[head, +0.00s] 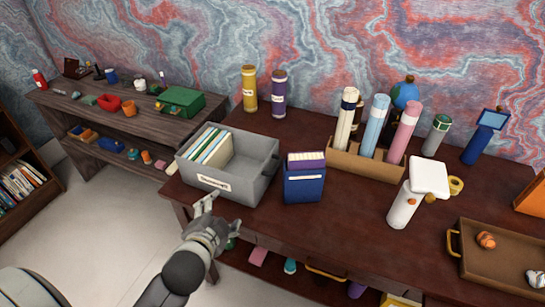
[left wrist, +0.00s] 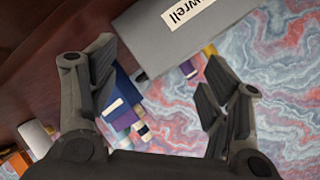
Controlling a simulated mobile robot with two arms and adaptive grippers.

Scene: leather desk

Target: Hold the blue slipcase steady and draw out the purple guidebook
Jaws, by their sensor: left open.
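The blue slipcase (head: 304,188) stands upright on the dark red-brown desk, right of the grey bin. The purple guidebook (head: 306,164) sits in it, its purple cover and pale page edges showing above the slipcase's top. In the left wrist view the slipcase (left wrist: 122,92) is partly hidden behind one finger. My left gripper (head: 205,202) is open and empty at the desk's front edge, in front of the grey bin and apart from the slipcase, to its left. My right gripper is not in view.
The grey bin (head: 254,188) with upright folders stands close left of the slipcase. A cardboard holder (head: 366,167) with several tubes stands behind right. A white lamp-like object (head: 404,207) and a brown tray (head: 500,256) are further right. Bare desk lies right of the slipcase.

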